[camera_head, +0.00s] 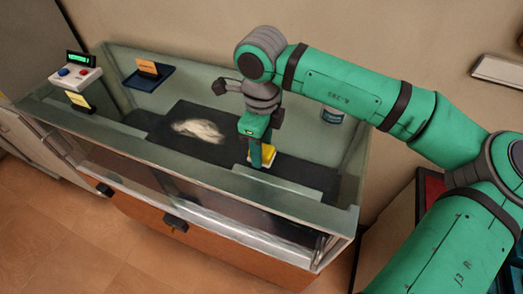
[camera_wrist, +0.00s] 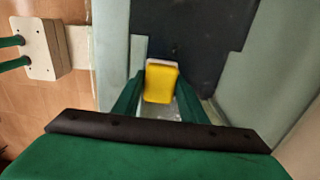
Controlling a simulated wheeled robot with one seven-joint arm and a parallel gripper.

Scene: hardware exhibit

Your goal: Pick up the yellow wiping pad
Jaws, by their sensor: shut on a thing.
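The yellow wiping pad (camera_head: 264,157) is a small yellow block with a white layer, inside the grey-green exhibit case near its right part. In the wrist view the pad (camera_wrist: 160,84) is between the two green fingers. My gripper (camera_head: 262,156) reaches down into the case and is shut on the pad. In the wrist view my gripper (camera_wrist: 160,90) has a finger on each side of the pad. I cannot tell whether the pad touches the case floor.
The case's front wall (camera_head: 190,166) stands close to my gripper. A dark mat (camera_head: 165,128) holds a pale smear or pile (camera_head: 198,130). A blue tray (camera_head: 149,79) with an orange block, a button box (camera_head: 75,77) and a yellow note (camera_head: 79,101) are left.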

